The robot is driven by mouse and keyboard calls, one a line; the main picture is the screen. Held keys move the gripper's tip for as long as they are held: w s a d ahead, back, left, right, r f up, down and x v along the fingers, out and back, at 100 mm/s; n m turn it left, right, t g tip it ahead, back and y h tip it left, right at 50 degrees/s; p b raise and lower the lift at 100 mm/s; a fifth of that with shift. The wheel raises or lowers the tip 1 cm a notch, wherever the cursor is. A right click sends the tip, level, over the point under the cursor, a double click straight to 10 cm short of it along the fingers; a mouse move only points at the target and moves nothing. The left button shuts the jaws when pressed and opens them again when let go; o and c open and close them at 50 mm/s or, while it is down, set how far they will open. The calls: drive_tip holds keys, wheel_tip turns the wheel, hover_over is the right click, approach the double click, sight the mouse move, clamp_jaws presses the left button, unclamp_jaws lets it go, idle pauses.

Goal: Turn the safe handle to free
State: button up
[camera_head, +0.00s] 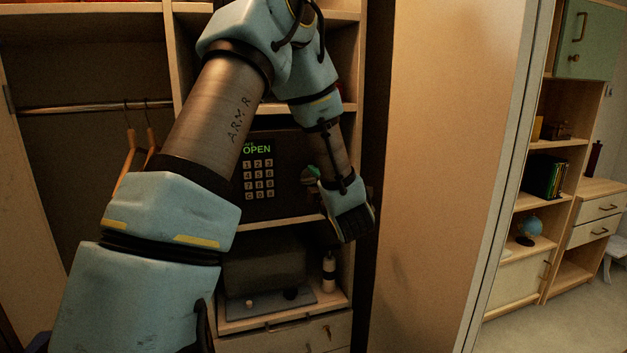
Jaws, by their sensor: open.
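The dark safe (286,202) sits on a wardrobe shelf, partly behind my arm. Its display reads OPEN in green above a pale keypad (258,178). My gripper (349,216) is at the lower right of the safe front, in front of the shelf's right side. It is open, with nothing seen in it. Its fingertips are hard to make out, and I cannot tell whether it touches the handle.
A tall wardrobe door panel (440,150) stands right of my gripper. Below the safe are a shelf with a small bottle (329,270) and a drawer (290,338). Hangers (151,140) hang at the left. A bookcase (540,190) stands farther right.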

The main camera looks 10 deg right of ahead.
clamp_jaws()
drive_tip(key=shift+f+m+b, duration=0.1)
drive_tip(key=shift+m+b, duration=0.2)
drive_tip(key=shift+b, duration=0.15)
idle(0.3)
drive_tip(key=m+b, duration=0.2)
drive_tip(key=m, duration=0.1)
drive_tip(key=shift+f+b, duration=0.1)
drive_tip(key=shift+b, duration=0.25)
drive_tip(key=m+b, duration=0.2)
drive_tip(key=m, duration=0.7)
drive_tip(key=shift+b, duration=0.35)
drive_tip(key=m, duration=0.4)
drive_tip(key=shift+p, duration=0.3)
drive_tip(key=shift+m, duration=0.3)
